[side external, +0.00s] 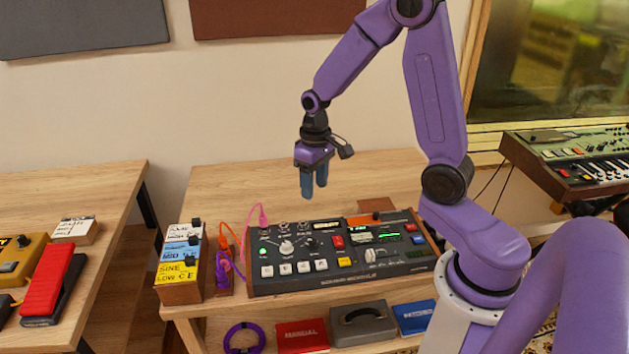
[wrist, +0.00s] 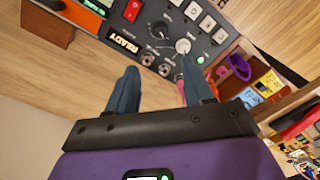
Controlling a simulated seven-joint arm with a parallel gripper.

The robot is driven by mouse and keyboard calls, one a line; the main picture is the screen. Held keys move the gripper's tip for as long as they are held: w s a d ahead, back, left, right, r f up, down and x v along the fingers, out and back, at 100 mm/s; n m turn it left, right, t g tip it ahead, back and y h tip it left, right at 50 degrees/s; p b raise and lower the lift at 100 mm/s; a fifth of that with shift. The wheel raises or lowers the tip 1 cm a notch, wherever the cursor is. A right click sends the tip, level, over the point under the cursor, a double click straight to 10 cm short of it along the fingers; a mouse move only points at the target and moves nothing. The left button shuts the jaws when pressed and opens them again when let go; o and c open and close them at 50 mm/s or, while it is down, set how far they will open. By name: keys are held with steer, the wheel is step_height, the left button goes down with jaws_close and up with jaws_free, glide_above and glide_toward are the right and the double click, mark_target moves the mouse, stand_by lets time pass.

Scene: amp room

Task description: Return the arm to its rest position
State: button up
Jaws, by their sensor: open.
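My gripper (side external: 314,190) hangs above the table in the side external view, fingers pointing down. It is behind and above the dark control box (side external: 305,283), clear of it and of the tabletop. In the wrist view my gripper (wrist: 160,90) shows two blue-grey fingers spread apart with nothing between them. My purple arm bends up and over from its base at the right. The control box (wrist: 160,30) fills the top of the wrist view, with buttons, a knob and a lit "READY" display.
A stack of labelled blocks (side external: 180,262) and coloured cables (side external: 230,250) stand left of the control box. The lower shelf holds a red manual (side external: 302,336), a grey case (side external: 362,325) and a purple ring (side external: 244,338). A keyboard (side external: 575,165) stands at right. The tabletop behind the box is mostly clear.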

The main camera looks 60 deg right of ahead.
steer(key=shift+r, duration=0.2)
steer(key=s+a+r+n, duration=0.5)
steer(key=s+a+n, duration=0.1)
steer(key=s+a, duration=0.4)
steer(key=s+r+n, duration=0.2)
steer(key=s+n, duration=0.4)
steer(key=s, duration=0.7)
steer(key=shift+s+a, duration=0.4)
stand_by(1.9)
